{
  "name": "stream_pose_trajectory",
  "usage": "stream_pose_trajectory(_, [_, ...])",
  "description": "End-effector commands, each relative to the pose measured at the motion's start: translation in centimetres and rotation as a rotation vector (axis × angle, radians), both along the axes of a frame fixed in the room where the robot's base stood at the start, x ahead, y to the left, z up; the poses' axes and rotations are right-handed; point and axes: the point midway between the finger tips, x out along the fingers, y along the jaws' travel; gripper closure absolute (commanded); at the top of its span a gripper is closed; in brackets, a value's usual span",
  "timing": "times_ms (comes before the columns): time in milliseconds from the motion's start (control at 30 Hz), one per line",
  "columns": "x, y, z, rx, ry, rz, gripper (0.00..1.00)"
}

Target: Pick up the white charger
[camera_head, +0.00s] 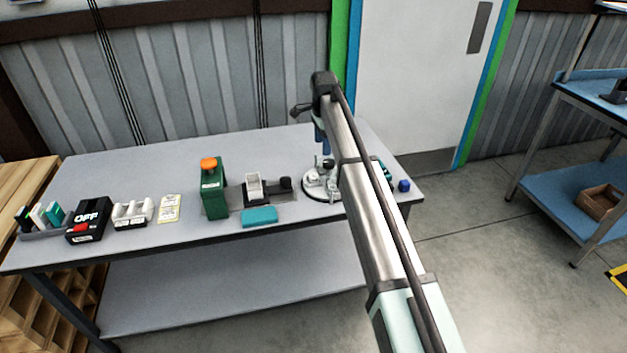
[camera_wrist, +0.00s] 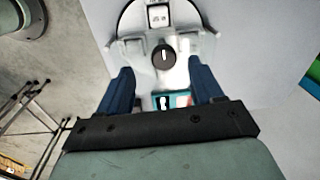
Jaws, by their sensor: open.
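A white slotted block (camera_head: 132,214), which looks like the white charger, stands on the left part of the grey table, between a black box with a red part and some yellowish cards. My gripper (camera_head: 321,143) is far to its right, above a round-based white and grey device (camera_head: 318,187). In the wrist view my gripper (camera_wrist: 161,68) is open, its two blue fingers apart. The device, with a black knob (camera_wrist: 164,57), shows between and beyond them. Whether the fingers touch it I cannot tell. The slotted block is not seen in the wrist view.
The grey table (camera_head: 120,168) is clear along its back. A black box (camera_head: 88,222), yellowish cards (camera_head: 169,208), a green block with an orange top (camera_head: 212,190), a teal block (camera_head: 260,216) and a small blue cube (camera_head: 404,185) stand near the front edge.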

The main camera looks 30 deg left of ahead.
Motion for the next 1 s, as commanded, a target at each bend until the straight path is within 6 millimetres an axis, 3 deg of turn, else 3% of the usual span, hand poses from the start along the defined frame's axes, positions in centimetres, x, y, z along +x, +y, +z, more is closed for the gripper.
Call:
stream_pose_trajectory(100, [-1.3,2.0,0.8,-0.016,0.041,-0.055,0.34])
stream_pose_trajectory(333, [-2.0,2.4,0.2,-0.025,0.059,-0.082,0.34])
stream_pose_trajectory(733, [-2.0,2.4,-6.0,-0.024,0.058,-0.080,0.34])
stream_pose_trajectory(1000, [-1.8,2.5,-7.9,-0.023,0.056,-0.080,0.34])
